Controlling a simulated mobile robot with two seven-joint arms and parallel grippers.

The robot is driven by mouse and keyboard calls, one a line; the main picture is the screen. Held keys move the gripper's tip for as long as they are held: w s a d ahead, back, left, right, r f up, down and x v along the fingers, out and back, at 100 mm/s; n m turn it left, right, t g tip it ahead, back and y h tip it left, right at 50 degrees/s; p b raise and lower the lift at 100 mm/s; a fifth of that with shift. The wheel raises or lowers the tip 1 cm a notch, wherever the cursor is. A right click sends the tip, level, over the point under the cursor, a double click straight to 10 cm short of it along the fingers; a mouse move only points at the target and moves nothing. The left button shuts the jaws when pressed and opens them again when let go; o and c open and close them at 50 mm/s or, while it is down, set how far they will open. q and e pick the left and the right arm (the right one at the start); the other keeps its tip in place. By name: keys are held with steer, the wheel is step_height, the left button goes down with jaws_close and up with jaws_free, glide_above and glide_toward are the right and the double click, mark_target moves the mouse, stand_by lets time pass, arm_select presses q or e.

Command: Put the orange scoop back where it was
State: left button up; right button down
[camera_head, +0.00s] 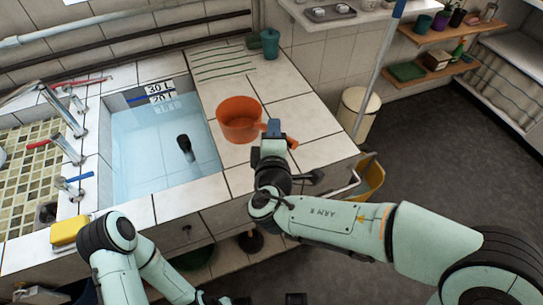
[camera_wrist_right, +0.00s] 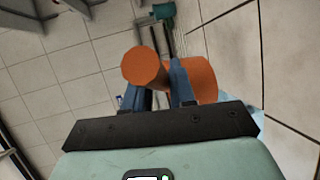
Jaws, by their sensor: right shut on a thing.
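The orange scoop (camera_head: 238,120) is a round orange cup with a short handle, open side up, over the white tiled ledge right of the water basin. My right gripper (camera_head: 273,128) is shut on its handle at the cup's right side. In the right wrist view the orange scoop (camera_wrist_right: 195,78) shows between and beyond the blue fingers of the right gripper (camera_wrist_right: 158,88). I cannot tell whether the scoop's base touches the tiles. My left arm comes in at the bottom left, in front of the sink; its gripper is not clearly visible.
The water basin (camera_head: 150,160) holds a dark object (camera_head: 185,148). A teal cup (camera_head: 270,43) stands at the ledge's back, beside a green-striped patch (camera_head: 222,62). A yellow sponge (camera_head: 68,231) lies at the front left. Tiles right of the scoop are free; a cream bin (camera_head: 358,112) stands beyond.

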step_height(320, 180, down, 8)
steer(key=shift+f+b, duration=0.25)
steer(key=shift+b, duration=0.3)
steer(key=shift+f+b, duration=0.15)
steer(key=shift+b, duration=0.15)
steer(key=c, duration=0.9)
jaws_free()
steer(key=shift+c, duration=0.2)
